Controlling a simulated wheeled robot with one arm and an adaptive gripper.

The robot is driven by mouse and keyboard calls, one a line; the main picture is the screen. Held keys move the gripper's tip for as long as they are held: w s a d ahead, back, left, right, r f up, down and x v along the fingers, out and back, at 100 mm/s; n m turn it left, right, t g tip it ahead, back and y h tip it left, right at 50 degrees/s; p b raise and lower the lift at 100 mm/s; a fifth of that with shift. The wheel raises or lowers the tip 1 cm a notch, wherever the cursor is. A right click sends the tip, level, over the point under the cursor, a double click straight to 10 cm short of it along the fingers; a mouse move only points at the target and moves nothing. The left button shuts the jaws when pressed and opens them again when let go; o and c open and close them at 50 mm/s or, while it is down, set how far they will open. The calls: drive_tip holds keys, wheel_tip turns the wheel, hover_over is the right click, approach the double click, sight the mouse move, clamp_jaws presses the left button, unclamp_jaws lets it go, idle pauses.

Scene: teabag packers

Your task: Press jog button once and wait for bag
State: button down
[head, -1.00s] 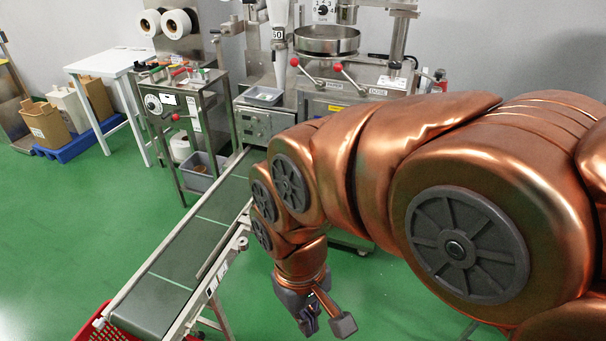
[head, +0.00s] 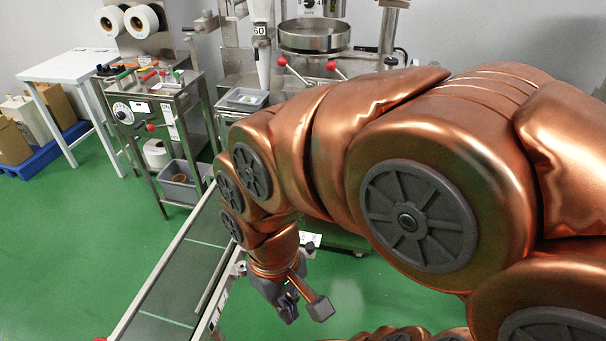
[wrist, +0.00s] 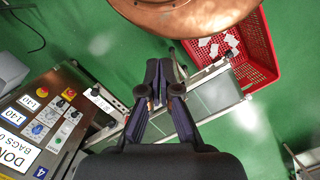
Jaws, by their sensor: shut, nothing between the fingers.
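My gripper (head: 287,308) hangs at the end of my copper arm, beside the right edge of the conveyor (head: 185,285) in the head view. In the wrist view the fingers (wrist: 158,82) are together, with nothing seen between them. A steel control panel (wrist: 24,104) with coloured buttons, a dial and numbered labels lies at the left of the wrist view, apart from the fingers. A red and yellow button (wrist: 69,94) is at its upper edge. I cannot tell which button is jog. In the head view my arm hides much of the filling machine (head: 318,38).
In the wrist view a red crate (wrist: 258,30) by the conveyor end holds several white bags (wrist: 210,46). A steel stand with film rolls (head: 142,20), a grey bin (head: 180,185) and a white table (head: 75,66) stand at left. The green floor (head: 60,250) at left is clear.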

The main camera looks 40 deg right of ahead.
drive_tip(key=w+d+f+n+t+h+b, duration=0.1)
drive_tip(key=w+d+f+t+b, duration=0.3)
drive_tip(key=w+d+f+b, duration=0.65)
drive_tip(key=w+d+f+n+t+h+b, duration=0.1)
drive_tip(key=w+d+f+t+h+b, duration=0.2)
drive_tip(key=w+d+b, duration=0.85)
drive_tip(key=w+d+f+n+t+b, duration=0.1)
drive_tip(key=w+d+f+t+b, duration=0.3)
drive_tip(key=w+f, duration=0.95)
drive_tip(key=w+d+f+n+t+b, duration=0.2)
drive_tip(key=w+d+f+t+b, duration=0.2)
drive_tip(key=d+f+b, duration=0.3)
drive_tip(key=w+d+f+n+t+y+b, duration=0.1)
drive_tip(key=w+d+f+b, duration=0.5)
drive_tip(key=d+b, duration=0.6)
wheel_tip(320, 180, down, 2)
drive_tip(key=d+n+t, duration=0.1)
drive_tip(key=d+t, duration=0.1)
drive_tip(key=shift+d+n+t, duration=0.35)
drive_tip(key=shift+n+t, duration=0.05)
drive_tip(key=w+d+p, duration=0.5)
drive_tip(key=d+p, duration=0.2)
drive_tip(key=shift+p, duration=0.3)
